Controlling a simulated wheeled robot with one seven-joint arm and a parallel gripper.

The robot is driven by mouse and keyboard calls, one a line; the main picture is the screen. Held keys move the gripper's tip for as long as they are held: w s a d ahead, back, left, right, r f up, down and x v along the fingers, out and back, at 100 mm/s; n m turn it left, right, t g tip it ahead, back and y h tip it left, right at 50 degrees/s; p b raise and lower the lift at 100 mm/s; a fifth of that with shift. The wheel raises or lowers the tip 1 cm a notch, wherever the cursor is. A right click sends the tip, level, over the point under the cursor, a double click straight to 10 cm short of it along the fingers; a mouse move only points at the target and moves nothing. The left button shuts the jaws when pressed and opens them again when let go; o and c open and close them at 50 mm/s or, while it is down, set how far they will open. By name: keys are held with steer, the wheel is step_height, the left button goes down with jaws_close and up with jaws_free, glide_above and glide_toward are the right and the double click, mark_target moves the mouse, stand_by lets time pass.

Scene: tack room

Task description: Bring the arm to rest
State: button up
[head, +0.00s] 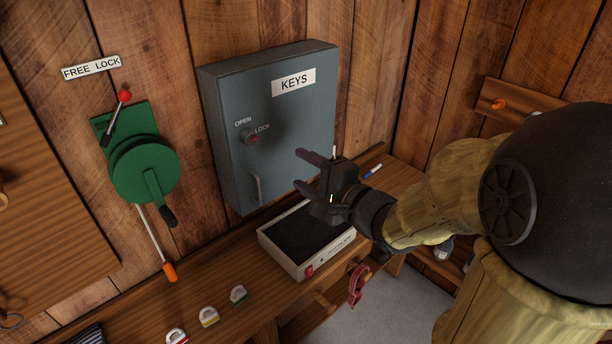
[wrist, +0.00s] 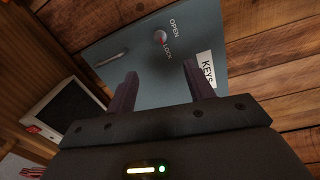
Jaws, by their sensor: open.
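My gripper (head: 309,171) is open and empty. In the head view it is in front of the lower right part of the blue-grey KEYS cabinet (head: 225,120), with its fingers pointing left. In the wrist view my two dark fingers (wrist: 160,88) are spread apart, with the cabinet (wrist: 130,60) behind them. The cabinet door is shut. Its knob (head: 250,137) sits between the OPEN and LOCK labels. My arm reaches in from the right of the head view.
A green winch (head: 145,170) with a FREE LOCK sign (head: 91,67) is on the left wall. Padlock-shaped pieces (head: 209,316) lie at the front.

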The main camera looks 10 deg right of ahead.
steer(key=d+f+n+g+h+p, duration=0.3)
steer(key=d+f+n+g+h, duration=0.15)
steer(key=d+f+h, duration=0.3)
steer(key=s+f+n+g+h+p, duration=0.1)
steer(key=s+f+n+g, duration=0.2)
steer(key=s, duration=0.3)
steer(key=s+f+n+g+h+p, duration=0.1)
steer(key=s+f+n+g, duration=0.1)
steer(key=s+n+g, duration=0.2)
steer(key=shift+s+f+n, duration=0.4)
steer(key=shift+s+n, duration=0.45)
steer(key=shift+s, duration=0.4)
steer(key=shift+d, duration=0.1)
